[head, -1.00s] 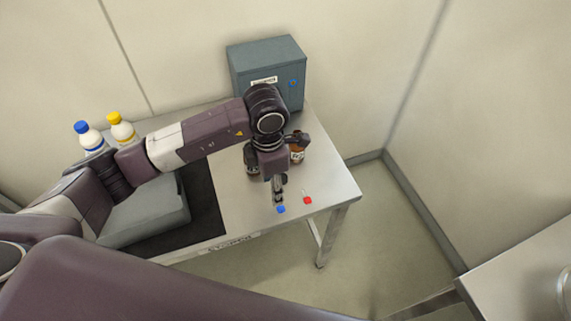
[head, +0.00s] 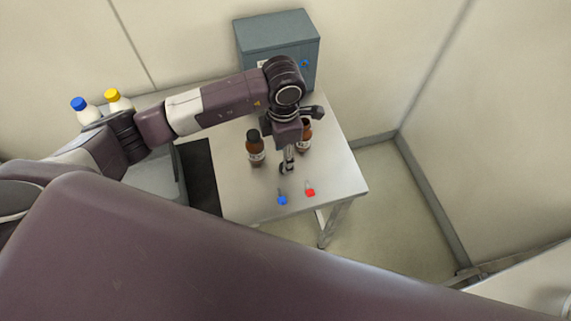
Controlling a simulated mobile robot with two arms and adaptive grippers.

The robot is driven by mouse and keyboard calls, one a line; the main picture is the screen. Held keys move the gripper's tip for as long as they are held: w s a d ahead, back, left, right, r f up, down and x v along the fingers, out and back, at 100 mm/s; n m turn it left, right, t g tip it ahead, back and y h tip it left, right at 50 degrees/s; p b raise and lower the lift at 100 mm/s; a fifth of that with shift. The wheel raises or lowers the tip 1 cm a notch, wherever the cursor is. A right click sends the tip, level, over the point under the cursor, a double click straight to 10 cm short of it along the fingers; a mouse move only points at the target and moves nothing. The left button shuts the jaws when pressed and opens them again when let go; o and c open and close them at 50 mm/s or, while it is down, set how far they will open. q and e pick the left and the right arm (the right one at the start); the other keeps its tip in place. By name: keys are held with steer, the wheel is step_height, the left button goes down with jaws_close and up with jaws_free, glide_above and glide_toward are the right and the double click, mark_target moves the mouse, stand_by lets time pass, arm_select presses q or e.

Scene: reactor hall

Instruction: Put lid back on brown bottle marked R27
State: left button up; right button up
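Two brown bottles stand upright on the steel table (head: 240,196). The left one (head: 256,150) has a dark top and a pale label. The right one (head: 306,136) is partly hidden behind my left gripper, and its top looks open. I cannot read R27 on either. A blue lid (head: 282,200) and a red lid (head: 310,192) lie near the table's front edge, each with a small pale part behind it. My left gripper (head: 287,168) points down between the bottles and the lids, apart from the blue lid. Its fingers are too small to judge. My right gripper is out of view.
A grey-blue cabinet (head: 270,38) stands at the table's back. Two white bottles, one with a blue cap (head: 78,103) and one with a yellow cap (head: 112,95), stand at the left. The table's right side is clear.

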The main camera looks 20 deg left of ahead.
arm_select(q)
steer(key=shift+f, duration=0.2)
step_height(320, 180, down, 4)
steer(key=shift+w+d+f+p, duration=0.1)
steer(key=shift+w+f+p, duration=0.05)
steer(key=shift+p, duration=1)
steer(key=shift+f, duration=0.3)
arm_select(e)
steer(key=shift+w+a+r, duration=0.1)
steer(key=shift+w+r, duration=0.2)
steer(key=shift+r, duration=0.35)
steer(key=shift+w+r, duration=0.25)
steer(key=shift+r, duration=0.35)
arm_select(q)
steer(key=c, duration=0.8)
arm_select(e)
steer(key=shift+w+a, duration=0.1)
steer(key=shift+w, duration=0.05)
